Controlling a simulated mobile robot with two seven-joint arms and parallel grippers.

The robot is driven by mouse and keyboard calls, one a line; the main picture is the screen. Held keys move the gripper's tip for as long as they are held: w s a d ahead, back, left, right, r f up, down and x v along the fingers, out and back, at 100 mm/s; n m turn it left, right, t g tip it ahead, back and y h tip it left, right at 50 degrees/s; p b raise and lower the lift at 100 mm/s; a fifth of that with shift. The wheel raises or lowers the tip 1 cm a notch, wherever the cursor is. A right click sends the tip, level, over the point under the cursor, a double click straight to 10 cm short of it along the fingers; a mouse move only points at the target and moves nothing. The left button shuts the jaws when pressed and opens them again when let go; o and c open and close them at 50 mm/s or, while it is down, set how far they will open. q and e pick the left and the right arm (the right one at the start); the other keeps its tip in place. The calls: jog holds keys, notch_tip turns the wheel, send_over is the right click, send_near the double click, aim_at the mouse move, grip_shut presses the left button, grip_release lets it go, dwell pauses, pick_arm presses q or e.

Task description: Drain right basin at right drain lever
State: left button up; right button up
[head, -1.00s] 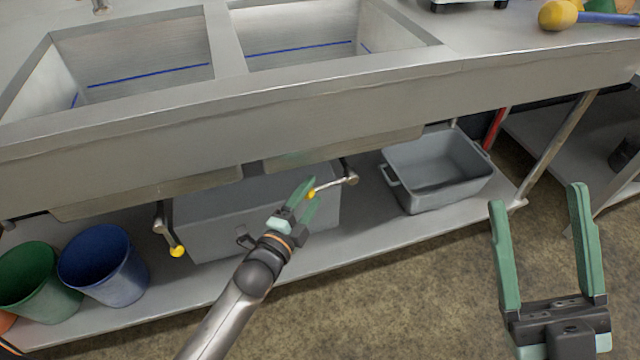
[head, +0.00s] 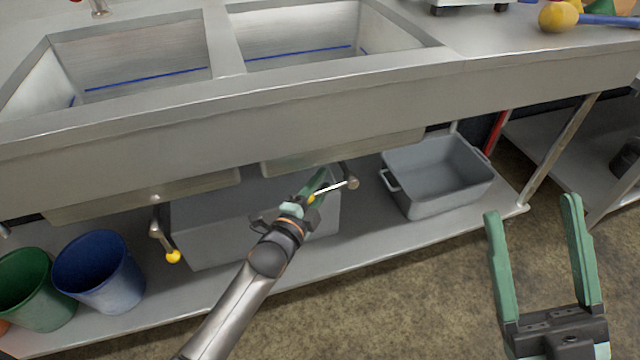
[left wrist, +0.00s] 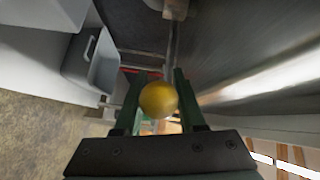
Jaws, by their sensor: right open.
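The right drain lever (head: 338,188) is a metal bar under the right basin (head: 300,45) with a yellow ball knob (head: 311,199) at its end. It points left from its pivot. My left gripper (head: 316,190) is at the knob. In the left wrist view the knob (left wrist: 158,99) sits between the two green fingers with no clear gap on either side, so the fingers look shut on it. My right gripper (head: 530,220) is open and empty over the floor at the right.
A left drain lever (head: 165,240) with a yellow knob hangs under the left basin (head: 140,65). A grey bin (head: 215,230) stands behind my left arm. A grey tub (head: 435,205), blue bucket (head: 98,280) and green bucket (head: 35,295) stand on the lower shelf.

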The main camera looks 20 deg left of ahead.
pick_arm(q)
grip_shut()
dwell(1.0)
